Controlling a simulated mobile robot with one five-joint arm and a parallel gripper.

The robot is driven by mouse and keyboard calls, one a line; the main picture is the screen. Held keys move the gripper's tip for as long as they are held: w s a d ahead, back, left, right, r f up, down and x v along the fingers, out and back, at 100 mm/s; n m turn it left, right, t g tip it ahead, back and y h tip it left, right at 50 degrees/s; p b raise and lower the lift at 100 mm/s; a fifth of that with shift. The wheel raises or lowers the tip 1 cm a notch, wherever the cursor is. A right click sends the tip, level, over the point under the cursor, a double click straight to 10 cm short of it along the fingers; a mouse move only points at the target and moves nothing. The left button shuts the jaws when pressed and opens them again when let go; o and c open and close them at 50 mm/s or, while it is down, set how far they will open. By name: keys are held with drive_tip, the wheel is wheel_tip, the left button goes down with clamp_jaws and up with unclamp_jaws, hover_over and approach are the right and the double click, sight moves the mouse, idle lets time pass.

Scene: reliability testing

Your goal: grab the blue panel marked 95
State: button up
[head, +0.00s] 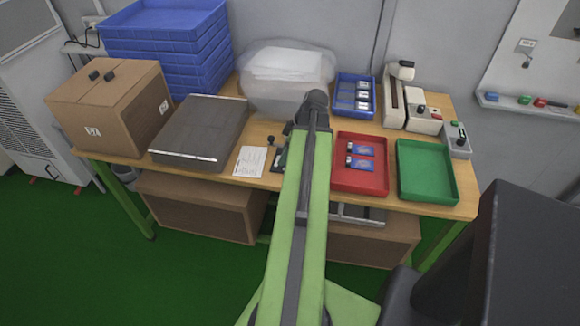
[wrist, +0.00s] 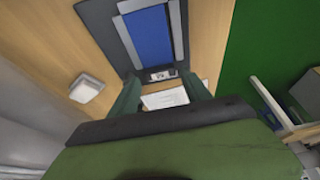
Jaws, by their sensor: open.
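In the wrist view a blue panel (wrist: 147,38) lies in a dark fixture (wrist: 105,38) with grey side rails. No number on it is legible. My gripper (wrist: 160,79) is open and empty, its two dark fingers at the fixture's near edge, either side of a small labelled part. In the head view two small blue panels (head: 363,165) with white ends lie in the red tray (head: 362,185); their markings are too small to read. My arm hides most of the fixture (head: 280,158) and my gripper there.
An empty green tray (head: 427,171) stands right of the red one. A blue tray (head: 341,108) with several pieces, a clear bin (head: 265,95) and a white instrument (head: 392,100) stand behind. A grey flat device (head: 202,130) and a paper sheet (head: 249,162) lie left.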

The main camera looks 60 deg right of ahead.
drive_tip(key=shift+b+x, duration=0.35)
drive_tip(key=shift+x, duration=0.7)
drive_tip(key=shift+r, duration=0.15)
drive_tip(key=c, duration=1.1)
drive_tip(key=shift+r+p, duration=0.6)
drive_tip(key=shift+p, duration=0.2)
wheel_tip(320, 180, up, 4)
drive_tip(key=p, duration=0.4)
drive_tip(key=s+r+p, duration=0.5)
drive_tip(key=s, duration=0.6)
drive_tip(key=shift+s+d+r+p, duration=0.35)
drive_tip(key=shift+s+r+p, duration=0.05)
